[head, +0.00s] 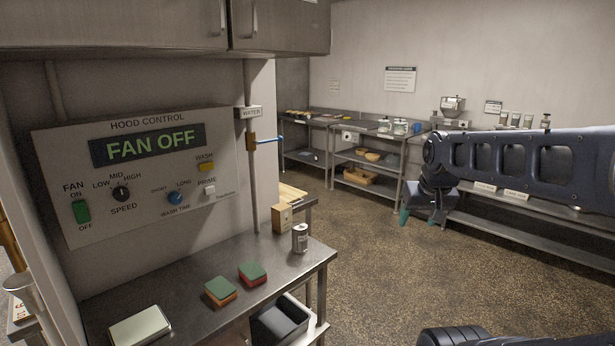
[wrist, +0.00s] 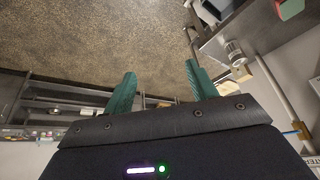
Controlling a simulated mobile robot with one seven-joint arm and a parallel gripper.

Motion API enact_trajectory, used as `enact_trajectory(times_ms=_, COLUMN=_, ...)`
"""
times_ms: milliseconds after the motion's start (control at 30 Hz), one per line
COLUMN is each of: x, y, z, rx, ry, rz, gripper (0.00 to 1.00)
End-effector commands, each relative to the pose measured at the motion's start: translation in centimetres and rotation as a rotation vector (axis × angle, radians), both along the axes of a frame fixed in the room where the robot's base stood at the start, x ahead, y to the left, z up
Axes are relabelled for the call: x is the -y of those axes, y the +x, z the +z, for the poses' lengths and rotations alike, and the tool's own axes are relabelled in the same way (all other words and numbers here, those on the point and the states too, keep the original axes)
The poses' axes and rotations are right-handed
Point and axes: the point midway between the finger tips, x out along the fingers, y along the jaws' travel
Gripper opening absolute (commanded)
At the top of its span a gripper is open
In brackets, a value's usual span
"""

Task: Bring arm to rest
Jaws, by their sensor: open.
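My gripper (head: 422,218) hangs at the end of my arm, which reaches in from the right in the head view. Its two green fingers point down over the floor. In the wrist view the fingers of my gripper (wrist: 160,82) stand well apart, with only floor and a shelf edge showing between them. It is open and empty and touches nothing that I can see.
A hood control panel (head: 140,170) reads FAN OFF. The steel counter (head: 185,292) below holds a can (head: 300,238), a wooden box (head: 282,217) and sponges (head: 221,291). Steel shelving (head: 345,160) lines the back wall. The floor (head: 375,260) between is clear.

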Motion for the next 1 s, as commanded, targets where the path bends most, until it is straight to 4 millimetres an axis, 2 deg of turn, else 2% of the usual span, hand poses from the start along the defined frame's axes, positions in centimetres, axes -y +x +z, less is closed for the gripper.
enact_trajectory(times_ms=100, x=1.05, y=-1.37, z=-0.08, rx=-0.027, ry=-0.010, rz=0.000, gripper=0.57)
enact_trajectory(times_ms=200, x=1.27, y=-1.70, z=-0.12, rx=-0.036, ry=-0.013, rz=0.003, gripper=0.57)
enact_trajectory(times_ms=1000, x=1.20, y=-1.62, z=-0.11, rx=-0.034, ry=-0.012, rz=0.003, gripper=0.57)
